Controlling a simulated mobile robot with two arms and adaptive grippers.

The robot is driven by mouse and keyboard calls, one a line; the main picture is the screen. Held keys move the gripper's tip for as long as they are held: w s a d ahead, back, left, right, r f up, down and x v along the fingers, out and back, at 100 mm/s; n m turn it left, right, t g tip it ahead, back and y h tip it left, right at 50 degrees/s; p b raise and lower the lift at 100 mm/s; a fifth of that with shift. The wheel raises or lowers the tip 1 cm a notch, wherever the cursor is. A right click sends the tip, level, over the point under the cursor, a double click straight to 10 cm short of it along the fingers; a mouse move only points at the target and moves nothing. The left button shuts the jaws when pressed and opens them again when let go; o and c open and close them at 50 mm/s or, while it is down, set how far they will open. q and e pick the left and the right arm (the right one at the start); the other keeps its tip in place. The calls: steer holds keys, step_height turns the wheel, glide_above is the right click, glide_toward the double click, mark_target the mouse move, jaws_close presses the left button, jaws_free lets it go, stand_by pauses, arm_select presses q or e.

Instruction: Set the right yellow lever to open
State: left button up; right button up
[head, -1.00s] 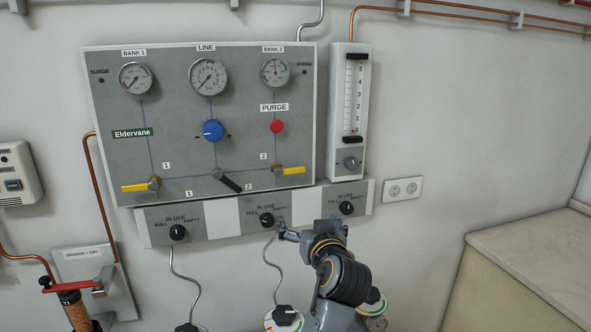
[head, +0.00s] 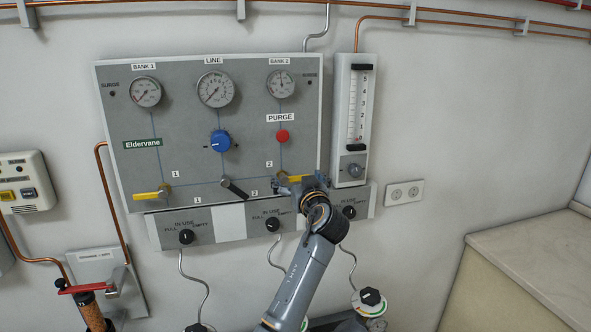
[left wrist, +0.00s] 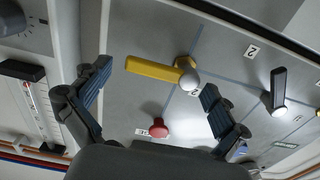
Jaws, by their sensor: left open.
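The right yellow lever (head: 283,178) is on the grey gas panel (head: 235,105), below the BANK 2 gauge. It lies about horizontal, its handle pointing right from its pivot and partly hidden by my gripper. My left gripper (head: 300,184) is in front of it, open and empty. In the left wrist view the yellow lever (left wrist: 152,69) with its round metal hub shows between the two spread fingers (left wrist: 157,78). I cannot tell how far the fingers are from it. My right gripper is not in view.
A black lever (head: 234,189) and a left yellow lever (head: 148,195) sit in the same row. A red purge button (head: 282,136) and blue knob (head: 220,141) are above. A flowmeter (head: 354,120) is close right. Black knobs line the strip below.

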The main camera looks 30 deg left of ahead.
arm_select(q)
steer(key=shift+w+a, duration=0.4)
steer(key=shift+a, duration=0.05)
